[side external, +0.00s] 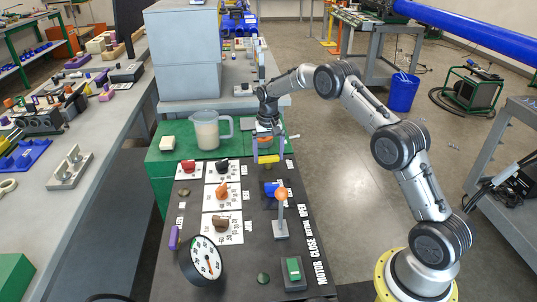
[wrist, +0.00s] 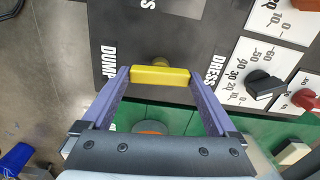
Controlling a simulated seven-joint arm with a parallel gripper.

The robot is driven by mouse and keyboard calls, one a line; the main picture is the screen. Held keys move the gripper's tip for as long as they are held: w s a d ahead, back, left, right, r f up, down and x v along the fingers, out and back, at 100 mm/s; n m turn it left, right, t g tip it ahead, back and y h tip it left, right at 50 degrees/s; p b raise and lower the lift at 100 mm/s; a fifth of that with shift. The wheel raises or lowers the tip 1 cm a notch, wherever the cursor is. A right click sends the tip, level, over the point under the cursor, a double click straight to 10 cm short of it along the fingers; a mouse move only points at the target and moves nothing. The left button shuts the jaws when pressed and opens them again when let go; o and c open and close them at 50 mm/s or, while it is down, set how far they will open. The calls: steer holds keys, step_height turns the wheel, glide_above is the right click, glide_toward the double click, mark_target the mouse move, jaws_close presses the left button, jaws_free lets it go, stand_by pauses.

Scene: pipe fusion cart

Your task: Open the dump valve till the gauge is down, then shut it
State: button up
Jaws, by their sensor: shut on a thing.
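The dump valve's yellow bar handle (side external: 268,159) is at the far right of the dark panel. In the wrist view the yellow handle (wrist: 167,77) lies crosswise by the DUMP lettering, on a round yellow stem. My gripper (side external: 267,153) is shut on it, and the wrist view shows one purple finger of the gripper (wrist: 160,79) at each end of the bar. The pressure gauge (side external: 207,259), a white round dial in a black case, stands at the panel's near left. Its short red needle is too small to read surely.
An upright lever with an orange ball (side external: 281,194) and a blue part (side external: 271,188) stand nearer on the panel's right. Dial knobs on white plates (side external: 221,228) fill the middle. A clear jug (side external: 207,130) stands beyond the panel; a green button box (side external: 293,269) is near the front.

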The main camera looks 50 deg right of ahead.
mark_target(268, 157)
steer(key=o, duration=1)
steer(key=shift+r, duration=0.15)
step_height(268, 157, up, 14)
steer(key=shift+a, duration=0.1)
